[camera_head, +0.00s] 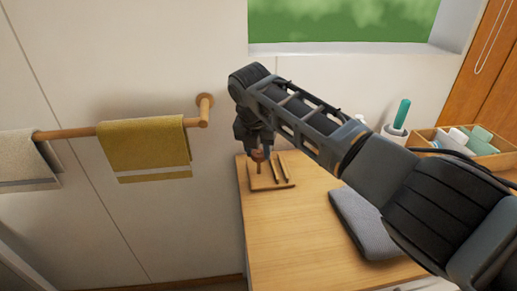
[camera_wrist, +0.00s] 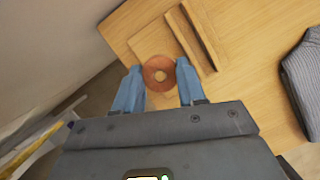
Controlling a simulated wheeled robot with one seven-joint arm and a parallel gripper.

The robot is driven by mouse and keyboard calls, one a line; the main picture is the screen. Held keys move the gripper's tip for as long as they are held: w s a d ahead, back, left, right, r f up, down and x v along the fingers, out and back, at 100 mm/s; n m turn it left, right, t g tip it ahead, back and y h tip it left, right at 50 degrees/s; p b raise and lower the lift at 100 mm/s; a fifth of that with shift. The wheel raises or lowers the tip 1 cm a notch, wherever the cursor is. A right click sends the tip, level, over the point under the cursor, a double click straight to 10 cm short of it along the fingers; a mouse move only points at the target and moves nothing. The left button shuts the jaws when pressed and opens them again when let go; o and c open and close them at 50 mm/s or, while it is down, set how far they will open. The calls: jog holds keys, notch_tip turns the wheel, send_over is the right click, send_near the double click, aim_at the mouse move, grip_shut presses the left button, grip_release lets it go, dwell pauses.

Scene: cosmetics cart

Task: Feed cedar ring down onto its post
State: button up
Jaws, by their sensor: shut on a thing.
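The cedar ring (camera_wrist: 149,68) is a reddish-brown disc with a paler round spot in its centre, held between the two blue fingers of my gripper (camera_wrist: 159,66). In the head view my gripper (camera_head: 259,148) points down over the left part of a small wooden stand (camera_head: 288,186), with the ring (camera_head: 258,155) small between its fingertips. A short upright brown piece shows just below the ring. I cannot tell whether the pale centre is the post's top or wood seen through the hole, nor how far down the ring sits.
Slim wooden bars (camera_wrist: 200,35) stand on the stand beside the ring. A grey folded cloth (camera_head: 365,222) lies on the wooden top to the right. A yellow towel (camera_head: 145,147) hangs from a wall rail at left. A wooden box (camera_head: 490,160) with bottles is at far right.

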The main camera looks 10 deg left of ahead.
jog(key=o, duration=1.1)
jog(key=shift+r, duration=0.1)
jog(key=v, duration=0.7)
jog(key=shift+r+b, duration=0.25)
jog(key=shift+b, duration=0.05)
jog(key=shift+s, duration=0.15)
